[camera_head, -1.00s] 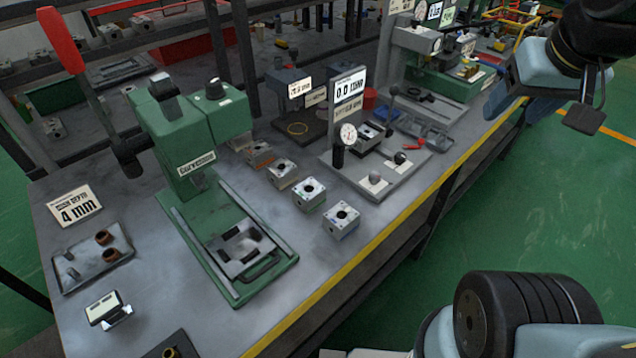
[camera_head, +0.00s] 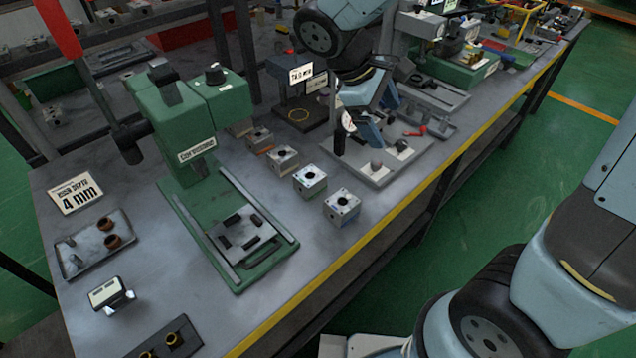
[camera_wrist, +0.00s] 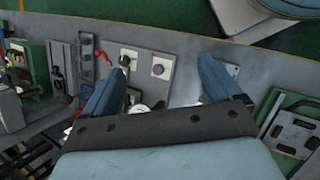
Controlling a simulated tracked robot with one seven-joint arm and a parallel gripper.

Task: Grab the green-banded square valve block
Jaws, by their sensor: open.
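A row of small grey square valve blocks stands on the bench between the green press and the gauge stand. The block second from the front (camera_head: 310,181) seems to carry a green band, but the colour is too small to be sure. The front block (camera_head: 342,207) shows a bluish band, and one farther back (camera_head: 260,138) shows orange. My gripper (camera_head: 382,118) is open and empty above the gauge stand, right of the row and apart from it.
The green press (camera_head: 230,220) stands left of the blocks. The gauge stand (camera_head: 372,172) with knobs is on their right, under my gripper. A tray with copper-coloured rings (camera_head: 92,244) lies at left. The bench's yellow front edge (camera_head: 330,262) is close to the front block.

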